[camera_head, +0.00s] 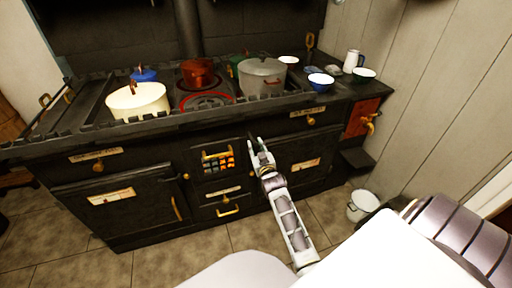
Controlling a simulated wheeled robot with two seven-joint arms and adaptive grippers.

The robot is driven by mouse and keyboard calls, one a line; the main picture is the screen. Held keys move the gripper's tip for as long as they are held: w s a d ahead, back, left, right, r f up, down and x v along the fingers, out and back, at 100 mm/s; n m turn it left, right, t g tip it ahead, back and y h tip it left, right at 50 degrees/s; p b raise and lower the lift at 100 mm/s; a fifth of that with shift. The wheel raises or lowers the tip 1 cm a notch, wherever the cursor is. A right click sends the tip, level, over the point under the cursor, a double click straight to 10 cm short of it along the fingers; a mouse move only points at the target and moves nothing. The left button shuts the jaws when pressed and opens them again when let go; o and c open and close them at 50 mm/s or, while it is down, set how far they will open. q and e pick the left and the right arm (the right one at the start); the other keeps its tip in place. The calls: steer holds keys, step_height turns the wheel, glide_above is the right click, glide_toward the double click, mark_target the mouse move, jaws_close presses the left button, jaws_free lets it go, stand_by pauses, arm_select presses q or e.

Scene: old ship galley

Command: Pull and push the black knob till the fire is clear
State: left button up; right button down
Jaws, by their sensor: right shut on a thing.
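The black stove (130,203) fills the middle of the head view. The fire (217,164) glows orange behind a small barred grate at the stove's centre, under a brass handle. My right gripper (259,144) reaches up to the stove front just right of the grate, below the stove's top edge. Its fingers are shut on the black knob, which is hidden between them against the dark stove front. My left gripper is not in view.
A white bucket (361,206) stands on the floor at right. The tiled floor before the stove's left side is clear.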

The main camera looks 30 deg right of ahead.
mark_target(256, 144)
steer(key=c, duration=1.1)
jaws_free()
steer(key=shift+o, duration=0.2)
steer(key=shift+r, duration=5)
